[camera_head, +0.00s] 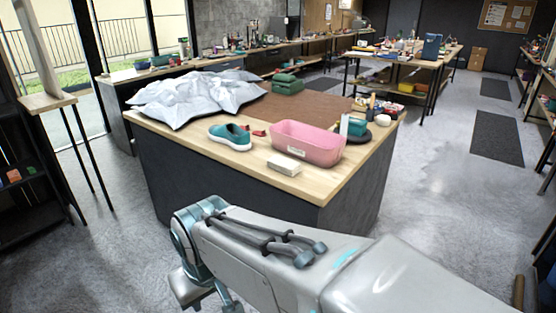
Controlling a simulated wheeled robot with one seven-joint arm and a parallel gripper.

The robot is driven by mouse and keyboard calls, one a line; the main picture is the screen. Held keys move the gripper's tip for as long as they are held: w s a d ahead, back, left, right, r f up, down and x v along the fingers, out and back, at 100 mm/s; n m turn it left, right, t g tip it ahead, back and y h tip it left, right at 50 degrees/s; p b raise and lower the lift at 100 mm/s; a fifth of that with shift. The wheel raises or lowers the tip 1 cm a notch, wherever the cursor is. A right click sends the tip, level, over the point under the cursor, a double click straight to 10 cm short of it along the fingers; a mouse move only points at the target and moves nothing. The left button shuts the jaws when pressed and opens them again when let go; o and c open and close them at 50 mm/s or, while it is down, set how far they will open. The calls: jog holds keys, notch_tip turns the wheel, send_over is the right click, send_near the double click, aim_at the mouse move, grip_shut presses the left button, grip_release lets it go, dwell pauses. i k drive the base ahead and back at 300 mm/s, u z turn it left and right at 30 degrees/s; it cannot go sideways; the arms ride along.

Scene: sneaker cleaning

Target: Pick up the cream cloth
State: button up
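A small cream, block-like item (284,164) lies at the front edge of the wooden worktop, and looks like the folded cream cloth. It is left of and in front of a pink tub (307,143). My arm reaches in from the lower right, well in front of the counter. My gripper (208,297) is at the arm's left end, low over the floor and apart from the cloth. Its fingers are partly cut off and hidden, so I cannot tell whether they are open or shut.
A teal sneaker (230,136) stands left of the tub. A crumpled grey-white sheet (195,95) covers the counter's left part, with folded green cloths (287,84) behind. Small bottles and a teal item (355,126) stand right of the tub.

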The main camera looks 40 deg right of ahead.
aim_at(288, 167)
jog(key=z, duration=1.25)
